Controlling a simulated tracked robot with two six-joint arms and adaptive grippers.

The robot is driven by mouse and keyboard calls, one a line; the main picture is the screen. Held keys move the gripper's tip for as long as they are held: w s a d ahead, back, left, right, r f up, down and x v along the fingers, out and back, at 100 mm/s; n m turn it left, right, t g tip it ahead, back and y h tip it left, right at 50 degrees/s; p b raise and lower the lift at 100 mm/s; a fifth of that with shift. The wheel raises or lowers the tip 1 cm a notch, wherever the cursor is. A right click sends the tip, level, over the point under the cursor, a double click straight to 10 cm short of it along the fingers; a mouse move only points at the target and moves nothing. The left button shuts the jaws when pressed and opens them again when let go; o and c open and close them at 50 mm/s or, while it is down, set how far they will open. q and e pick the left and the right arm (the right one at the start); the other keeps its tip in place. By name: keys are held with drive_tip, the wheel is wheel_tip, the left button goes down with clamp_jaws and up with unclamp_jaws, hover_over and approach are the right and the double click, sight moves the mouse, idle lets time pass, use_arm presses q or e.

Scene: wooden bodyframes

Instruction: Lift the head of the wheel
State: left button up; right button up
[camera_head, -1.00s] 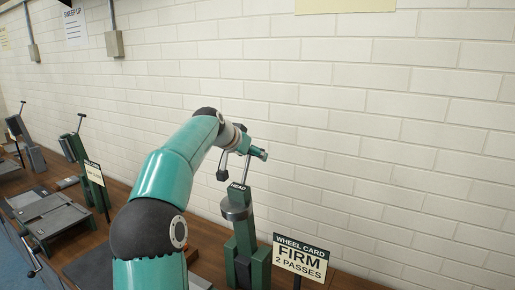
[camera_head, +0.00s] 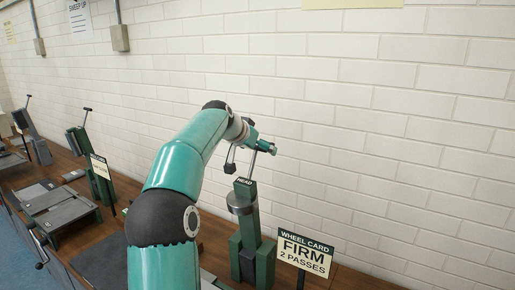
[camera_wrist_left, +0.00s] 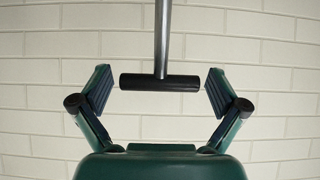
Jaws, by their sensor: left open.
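The wheel machine (camera_head: 249,245) is a green stand with a grey cylindrical part and a block labelled HEAD (camera_head: 245,183) on top. A thin metal lever (camera_head: 252,164) rises from near the head. In the left wrist view the lever (camera_wrist_left: 162,40) ends in a dark crossbar handle (camera_wrist_left: 160,82). My left gripper (camera_head: 264,148) is at the top of the lever. In the left wrist view its open fingers (camera_wrist_left: 160,92) stand on either side of the crossbar, with a small gap at each end. My right gripper is not in view.
A sign (camera_head: 304,253) reading WHEEL CARD, FIRM, 2 PASSES stands right of the machine. Other green and grey equipment (camera_head: 60,217) and another card (camera_head: 101,167) stand on the wooden bench at left. A white brick wall (camera_head: 400,120) is behind.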

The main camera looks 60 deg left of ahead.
use_arm(q)
drive_tip(key=v, duration=1.2)
idle(0.3)
